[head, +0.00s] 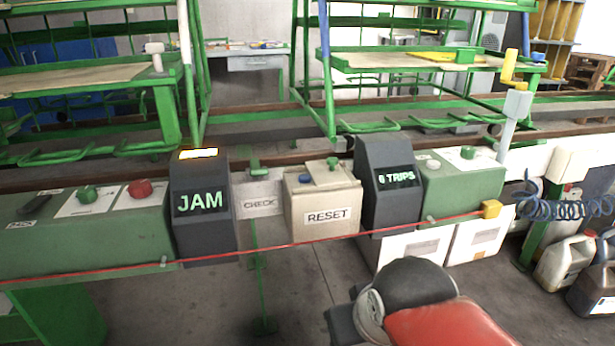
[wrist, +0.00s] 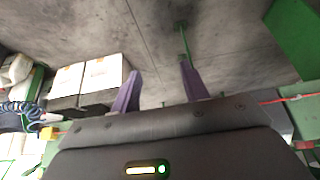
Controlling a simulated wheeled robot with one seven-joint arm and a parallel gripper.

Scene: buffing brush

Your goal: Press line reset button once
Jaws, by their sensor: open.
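A beige box labelled RESET (head: 327,216) stands mid-picture in the head view, between two dark display units. On its top are a small blue button (head: 306,179) and a green knob-like button (head: 333,162). Another green part (head: 256,168) sits above a CHECK label to its left. My gripper shows in the wrist view (wrist: 160,84), its two purple fingers apart with nothing between them, over grey floor. In the head view only my red and black arm shows at the bottom, below the RESET box; the fingers are hidden there. The box's buttons cannot be made out in the wrist view.
The left display (head: 201,203) reads JAM under a lit amber lamp; the right display (head: 391,180) reads 6 TRIPS. A red cord (head: 300,243) runs across the front of the boxes. A left green console (head: 92,228) carries green and red buttons. White boxes (head: 414,248) stand below right.

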